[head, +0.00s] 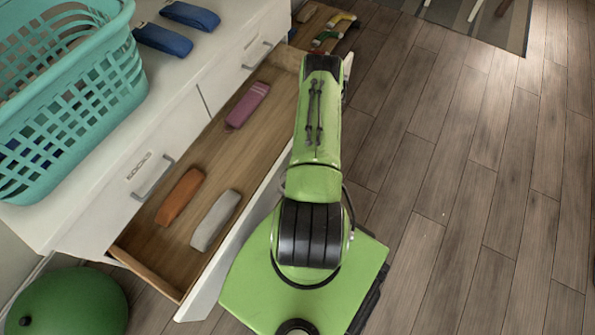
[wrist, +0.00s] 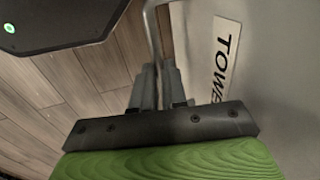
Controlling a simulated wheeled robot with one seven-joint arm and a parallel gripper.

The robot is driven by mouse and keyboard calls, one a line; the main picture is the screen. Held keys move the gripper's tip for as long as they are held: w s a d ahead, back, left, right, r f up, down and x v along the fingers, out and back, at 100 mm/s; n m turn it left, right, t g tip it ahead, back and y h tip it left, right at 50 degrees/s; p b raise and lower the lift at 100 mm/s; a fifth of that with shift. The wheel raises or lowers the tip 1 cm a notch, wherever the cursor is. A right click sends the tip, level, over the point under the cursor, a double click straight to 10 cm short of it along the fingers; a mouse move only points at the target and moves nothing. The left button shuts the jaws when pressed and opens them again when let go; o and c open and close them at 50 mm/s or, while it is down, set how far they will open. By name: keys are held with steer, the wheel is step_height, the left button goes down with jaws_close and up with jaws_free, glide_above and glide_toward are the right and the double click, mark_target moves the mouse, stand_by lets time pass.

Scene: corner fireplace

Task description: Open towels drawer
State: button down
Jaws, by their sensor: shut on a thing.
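The towels drawer (head: 208,163) is pulled well out of the white dresser in the head view. Inside lie an orange rolled cloth (head: 180,196), a light grey one (head: 215,220) and a pink one (head: 248,105). In the wrist view, the drawer front carries a label (wrist: 222,65) reading "TOWE", the rest cut off. My gripper (wrist: 159,72) is shut on the metal drawer handle (wrist: 152,25) beside the label. My arm hides the gripper and handle in the head view.
A teal laundry basket (head: 70,95) and two blue rolled cloths (head: 163,38) are on the dresser top (head: 185,62). A socks drawer (head: 140,178) is closed. A green round object (head: 68,300) is at lower left. Wooden floor (head: 460,190) is clear at right.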

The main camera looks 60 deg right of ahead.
steer(key=c, duration=1.2)
jaws_free()
steer(key=shift+o, duration=0.2)
step_height(320, 180, up, 16)
steer(key=s+p, duration=0.3)
steer(key=p, duration=0.2)
steer(key=shift+d+f, duration=0.15)
steer(key=shift+f, duration=0.1)
